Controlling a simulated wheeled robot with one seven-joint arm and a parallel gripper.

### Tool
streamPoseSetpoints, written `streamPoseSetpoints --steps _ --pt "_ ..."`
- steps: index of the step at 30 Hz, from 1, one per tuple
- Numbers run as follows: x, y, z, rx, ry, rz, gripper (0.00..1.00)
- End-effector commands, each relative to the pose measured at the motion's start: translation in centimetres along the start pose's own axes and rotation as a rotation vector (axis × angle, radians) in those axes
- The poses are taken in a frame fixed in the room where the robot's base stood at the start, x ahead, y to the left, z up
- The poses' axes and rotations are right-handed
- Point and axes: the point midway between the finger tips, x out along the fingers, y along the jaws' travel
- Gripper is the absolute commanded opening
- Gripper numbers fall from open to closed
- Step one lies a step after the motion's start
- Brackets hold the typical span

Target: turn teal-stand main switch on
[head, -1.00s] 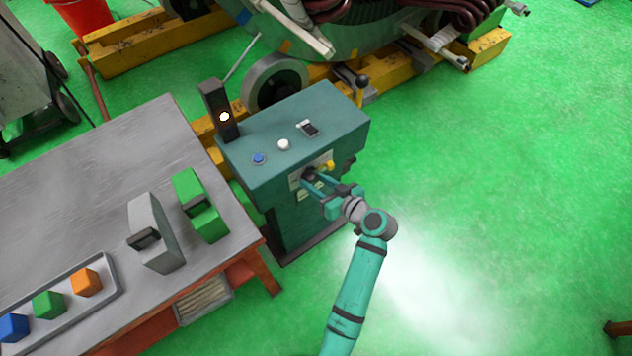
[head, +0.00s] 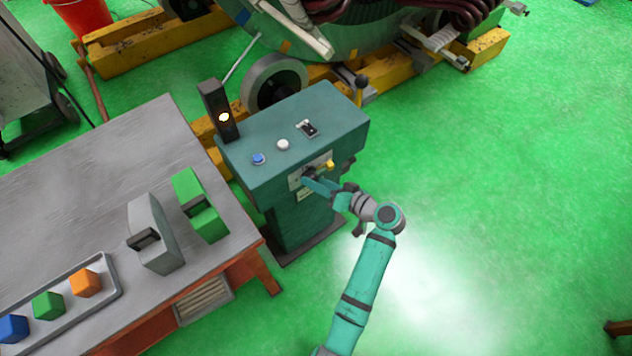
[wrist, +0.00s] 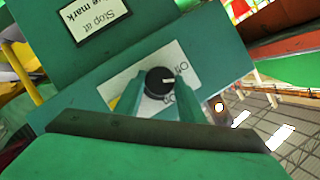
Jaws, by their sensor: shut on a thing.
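The teal stand (head: 300,130) stands beside the workbench, with a plate of labels on its front face. The main switch, a round black knob with a white pointer mark (wrist: 160,82), sits on a white plate with "On" and "Off" lettering in the wrist view. My gripper (head: 312,181) is at the front of the stand. In the wrist view its two teal fingers (wrist: 160,95) are shut on the knob, one on each side. The white mark points to the right in that view, toward the lettering. In the head view my fingers largely hide the knob.
A yellow part (head: 329,164) projects beside the switch. The stand's top carries a blue button (head: 258,159), a white button (head: 283,144), a small toggle (head: 307,129) and a lamp post (head: 222,115) with a lit lamp. The workbench (head: 110,150) is at left. Green floor is open at right.

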Motion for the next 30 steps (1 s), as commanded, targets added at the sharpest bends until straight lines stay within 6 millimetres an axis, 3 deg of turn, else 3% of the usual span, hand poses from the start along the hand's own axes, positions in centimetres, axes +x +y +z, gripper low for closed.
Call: streamPoseSetpoints --steps 30 --pt "0.06 0.71 0.33 0.859 0.001 -0.355 0.13"
